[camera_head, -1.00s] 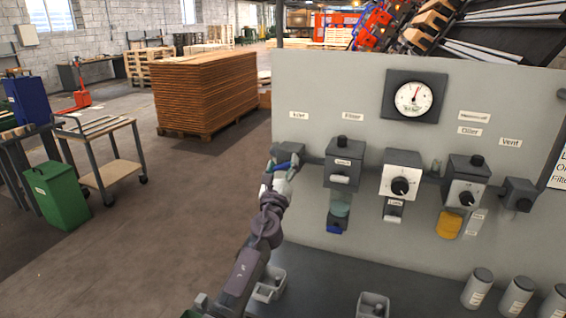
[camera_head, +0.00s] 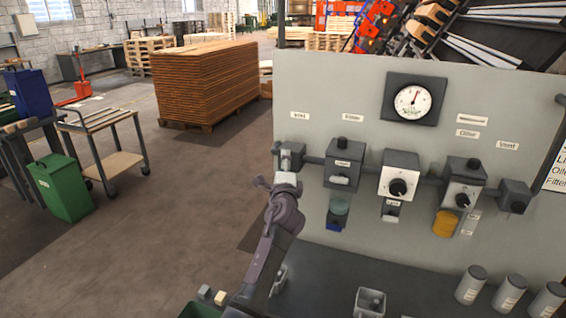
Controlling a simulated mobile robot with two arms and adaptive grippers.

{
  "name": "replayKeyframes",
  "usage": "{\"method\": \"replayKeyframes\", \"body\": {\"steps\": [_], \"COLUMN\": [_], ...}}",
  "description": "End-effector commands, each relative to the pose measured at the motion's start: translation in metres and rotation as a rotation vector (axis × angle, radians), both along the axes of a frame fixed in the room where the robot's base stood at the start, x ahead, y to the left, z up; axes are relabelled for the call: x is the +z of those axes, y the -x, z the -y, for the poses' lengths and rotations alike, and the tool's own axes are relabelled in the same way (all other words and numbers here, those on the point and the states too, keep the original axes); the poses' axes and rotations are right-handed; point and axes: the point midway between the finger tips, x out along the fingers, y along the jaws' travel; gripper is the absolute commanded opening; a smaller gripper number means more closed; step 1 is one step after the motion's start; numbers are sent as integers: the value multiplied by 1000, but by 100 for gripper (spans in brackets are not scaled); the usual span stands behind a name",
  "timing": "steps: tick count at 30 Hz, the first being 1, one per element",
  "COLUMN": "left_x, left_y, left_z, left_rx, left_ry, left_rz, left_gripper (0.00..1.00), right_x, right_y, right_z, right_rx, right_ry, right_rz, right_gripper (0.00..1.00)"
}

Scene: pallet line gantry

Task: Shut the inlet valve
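The inlet valve (camera_head: 293,153) is the grey block at the left end of the line of units on the panel, below the inlet label (camera_head: 299,143). My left gripper (camera_head: 286,174) is at the front and underside of this valve, reached from below. Its fingers are small and partly hidden against the valve, so I cannot tell whether they are open or shut, or whether they touch it. The blue valve handle is not visible now. My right gripper is out of view.
To the right are the filter unit (camera_head: 344,162), the regulator (camera_head: 399,176), the oiler (camera_head: 463,185) and the vent valve (camera_head: 514,197). A round gauge (camera_head: 412,102) is above. Grey cups stand on the bench (camera_head: 335,275). A green bin (camera_head: 62,187) and a cart (camera_head: 112,165) are left.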

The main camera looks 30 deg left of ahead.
Motion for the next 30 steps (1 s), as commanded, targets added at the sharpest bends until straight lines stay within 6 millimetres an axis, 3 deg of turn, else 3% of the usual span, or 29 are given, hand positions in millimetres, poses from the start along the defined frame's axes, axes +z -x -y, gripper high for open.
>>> {"method": "replayKeyframes", "body": {"steps": [12,29,30], "left_x": [-2,-3,-3], "left_y": [0,0,0], "left_z": [0,0,0], "left_rx": [1,1,1], "left_ry": [193,223,223], "left_rz": [43,51,51], "left_gripper": [33,33,71], "right_x": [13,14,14], "right_y": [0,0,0], "right_z": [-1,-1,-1], "right_rx": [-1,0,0], "right_ry": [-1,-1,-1], "right_rz": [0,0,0], "right_gripper": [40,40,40]}}
